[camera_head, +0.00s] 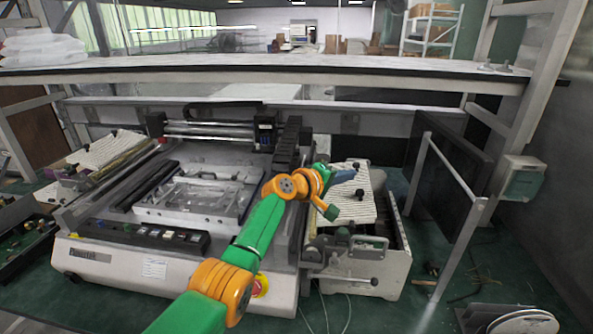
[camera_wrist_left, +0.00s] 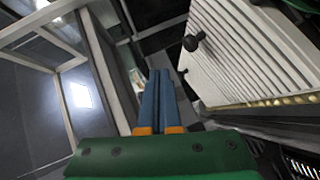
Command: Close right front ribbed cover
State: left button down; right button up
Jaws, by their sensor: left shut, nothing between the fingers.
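The right front ribbed cover (camera_head: 367,210) is a white ribbed panel with black knobs on top of the feeder box at the machine's right side. It fills the upper right of the left wrist view (camera_wrist_left: 240,45). Whether it is fully down cannot be told. My left gripper (camera_head: 352,174) is at the cover's far part in the head view, its fingers shut together and empty. In the left wrist view its blue fingers (camera_wrist_left: 160,76) point past the cover's edge, left of a black knob (camera_wrist_left: 194,41); contact is not clear. My right gripper is not seen.
The white machine (camera_head: 180,259) fills the centre. Another ribbed cover (camera_head: 100,150) is at its left. A metal frame (camera_head: 455,170) and dark panel (camera_head: 430,180) stand to the right. A long shelf (camera_head: 300,72) crosses behind. Reels (camera_head: 520,322) lie at the lower right.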

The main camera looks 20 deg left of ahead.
aim_at(356, 204)
pick_arm(q)
jog(key=shift+w+d+f+m+g+y, duration=0.3)
jog(key=shift+d+f+m+g+y, duration=0.4)
jog(key=shift+d, duration=0.25)
jog(key=shift+w+d+f+b, duration=0.2)
jog(key=shift+d+f+b, duration=0.25)
jog(key=shift+d+f, duration=0.25)
jog(key=shift+a, duration=0.1)
